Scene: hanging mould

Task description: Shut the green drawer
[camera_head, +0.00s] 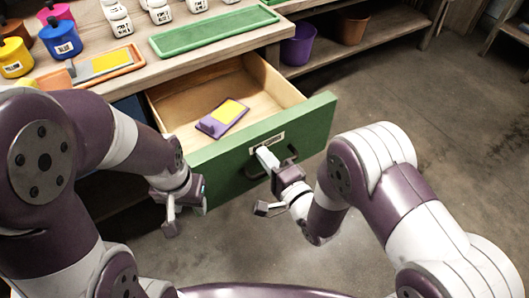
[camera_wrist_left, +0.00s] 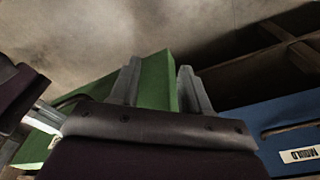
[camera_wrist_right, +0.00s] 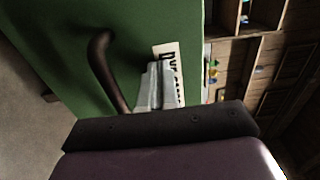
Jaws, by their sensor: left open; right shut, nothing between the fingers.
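The green drawer (camera_head: 252,146) stands pulled out from the workbench, its wooden inside showing. Its front carries a dark handle (camera_head: 270,164) and a white label (camera_head: 267,143). A purple tool with a yellow pad (camera_head: 223,117) lies inside. My right gripper (camera_head: 265,157) is shut and empty, its tips at the drawer front by the label and handle. In the right wrist view the shut fingers (camera_wrist_right: 158,88) overlap the label, beside the handle (camera_wrist_right: 105,70). My left gripper (camera_head: 186,212) is open and empty, low near the front's left end. In the left wrist view the green front (camera_wrist_left: 155,82) shows between its fingers.
The bench top holds a green tray (camera_head: 213,30), an orange tray (camera_head: 103,65), paint pots and white bottles. A blue drawer (camera_wrist_left: 280,125) shows in the left wrist view. Purple and brown pots (camera_head: 298,44) stand on a lower shelf. The floor at right is clear.

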